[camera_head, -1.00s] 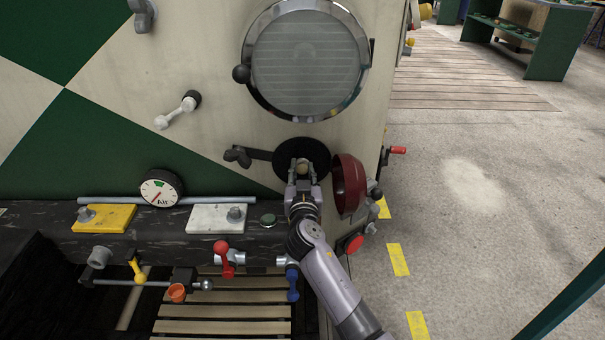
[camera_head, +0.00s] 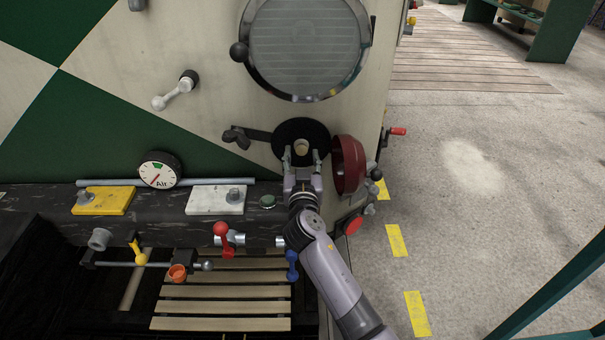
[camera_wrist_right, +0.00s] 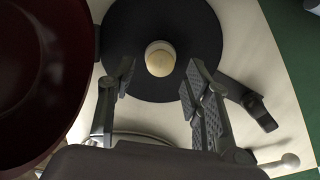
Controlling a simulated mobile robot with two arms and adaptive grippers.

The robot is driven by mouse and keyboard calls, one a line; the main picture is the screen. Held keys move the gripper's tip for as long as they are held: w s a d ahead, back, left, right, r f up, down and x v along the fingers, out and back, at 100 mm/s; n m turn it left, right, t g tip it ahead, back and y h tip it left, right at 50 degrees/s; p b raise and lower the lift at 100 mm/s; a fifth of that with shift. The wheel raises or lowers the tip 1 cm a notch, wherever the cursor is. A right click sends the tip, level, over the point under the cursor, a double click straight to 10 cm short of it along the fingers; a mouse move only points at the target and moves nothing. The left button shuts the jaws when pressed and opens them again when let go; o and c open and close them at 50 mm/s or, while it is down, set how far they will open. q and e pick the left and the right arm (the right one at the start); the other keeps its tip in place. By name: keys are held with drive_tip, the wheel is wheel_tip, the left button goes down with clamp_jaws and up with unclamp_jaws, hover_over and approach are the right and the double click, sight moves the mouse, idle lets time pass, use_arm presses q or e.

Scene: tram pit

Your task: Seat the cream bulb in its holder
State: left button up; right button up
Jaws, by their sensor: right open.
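The cream bulb (camera_head: 301,147) stands out from the middle of a round black disc (camera_head: 291,130) on the cream panel; the holder itself is hidden behind the bulb. In the right wrist view the bulb (camera_wrist_right: 160,58) is seen nearly end-on against the black disc (camera_wrist_right: 205,35). My right gripper (camera_head: 302,157) is open and empty, just in front of and below the bulb. In the wrist view its fingers (camera_wrist_right: 160,80) stand apart on either side, with a gap to the bulb. I cannot tell how deep the bulb sits. My left gripper is not in view.
A dark red bowl-shaped cover (camera_head: 349,165) hangs open close to the right of my gripper. A dark latch (camera_head: 237,138) is on the left. A large round lamp (camera_head: 305,45) is above. Red (camera_head: 221,230) and blue (camera_head: 291,262) valve handles are below.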

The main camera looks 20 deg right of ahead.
drive_tip(key=v, duration=0.9)
drive_tip(key=shift+s+r, duration=0.1)
